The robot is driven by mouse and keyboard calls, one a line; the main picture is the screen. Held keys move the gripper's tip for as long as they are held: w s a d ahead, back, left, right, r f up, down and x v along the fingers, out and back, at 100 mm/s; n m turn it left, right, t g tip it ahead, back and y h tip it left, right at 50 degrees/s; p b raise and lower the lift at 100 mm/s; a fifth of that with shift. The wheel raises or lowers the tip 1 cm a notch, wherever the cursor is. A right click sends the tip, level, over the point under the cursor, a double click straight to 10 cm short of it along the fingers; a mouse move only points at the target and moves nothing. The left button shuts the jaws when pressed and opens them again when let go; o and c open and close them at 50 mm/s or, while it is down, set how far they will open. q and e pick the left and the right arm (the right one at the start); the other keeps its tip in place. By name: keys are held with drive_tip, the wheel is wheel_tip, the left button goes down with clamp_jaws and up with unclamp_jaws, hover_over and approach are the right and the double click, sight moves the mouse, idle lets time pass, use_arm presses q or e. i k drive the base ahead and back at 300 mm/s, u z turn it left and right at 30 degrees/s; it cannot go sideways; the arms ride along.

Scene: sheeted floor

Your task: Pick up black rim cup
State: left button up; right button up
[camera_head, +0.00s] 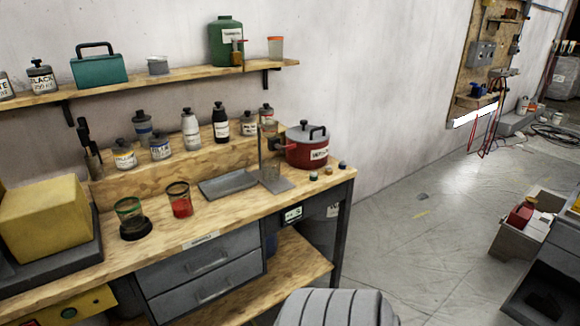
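A clear cup with a dark, black-looking rim (179,190) stands upright on the wooden workbench. It has red contents in its lower part. Left of it, a similar cup with a green rim (129,208) stands on a round black base. No gripper shows in the head view, so neither touches the cups in what I see.
The workbench (150,255) also bears a yellow block (43,218) at left, a grey tray (228,185), a metal stand (263,160) and a red pot (306,147). Several bottles stand on a riser behind. Open floor (420,210) lies to the right.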

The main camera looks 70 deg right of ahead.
sight(179, 195)
drive_tip(key=z, duration=1.4)
drive_tip(key=i, duration=0.1)
